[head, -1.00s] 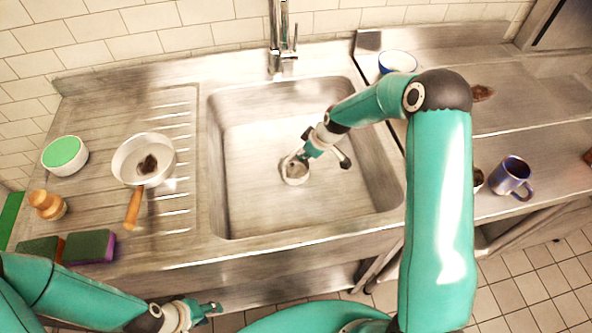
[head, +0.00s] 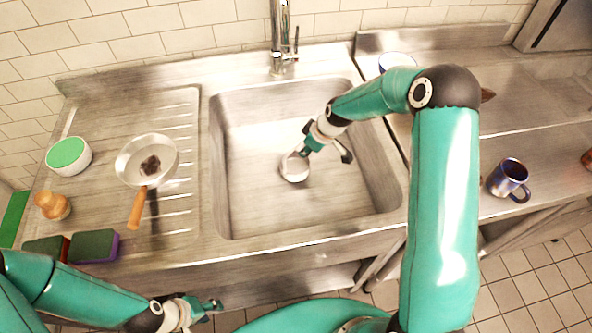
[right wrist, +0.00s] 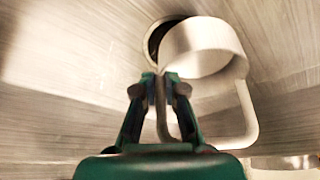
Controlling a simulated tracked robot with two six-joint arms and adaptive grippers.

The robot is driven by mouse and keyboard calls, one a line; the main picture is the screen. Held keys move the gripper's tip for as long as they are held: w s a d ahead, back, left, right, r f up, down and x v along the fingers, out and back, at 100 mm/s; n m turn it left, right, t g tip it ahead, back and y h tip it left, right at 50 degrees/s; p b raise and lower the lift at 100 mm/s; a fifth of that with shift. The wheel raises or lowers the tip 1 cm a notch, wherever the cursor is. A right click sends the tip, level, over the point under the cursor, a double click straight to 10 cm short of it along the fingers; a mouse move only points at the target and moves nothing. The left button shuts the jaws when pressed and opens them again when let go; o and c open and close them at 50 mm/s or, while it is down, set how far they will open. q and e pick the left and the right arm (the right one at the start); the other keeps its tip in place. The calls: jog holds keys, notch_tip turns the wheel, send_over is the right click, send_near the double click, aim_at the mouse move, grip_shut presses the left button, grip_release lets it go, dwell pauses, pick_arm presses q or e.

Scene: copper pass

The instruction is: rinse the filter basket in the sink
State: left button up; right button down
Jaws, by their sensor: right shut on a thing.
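The filter basket (head: 294,168) is a small pale metal cup, low inside the sink (head: 250,205). My right gripper (head: 303,151) reaches into the sink from the right and is shut on the basket's handle. In the right wrist view the gripper (right wrist: 161,82) pinches a thin part of the handle, and the basket (right wrist: 195,48) shows tilted beyond the fingertips. A dark round drain (right wrist: 153,42) is partly hidden behind it. No water stream shows under the tap (head: 281,40). My left gripper (head: 208,308) hangs in front of the counter, empty; its jaw opening is unclear.
On the left drainboard stand a pan (head: 147,160) with dark matter, a green-topped tub (head: 68,155), a wooden tamper-like piece (head: 52,205) and sponges (head: 94,246). A blue mug (head: 508,178) and a bowl (head: 397,62) stand right of the sink. The rest of the basin is clear.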

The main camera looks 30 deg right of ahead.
notch_tip(320, 180, up, 20)
jog(key=p, duration=0.7)
dwell(1.1)
dwell(1.9)
jog(key=shift+r, duration=1.95)
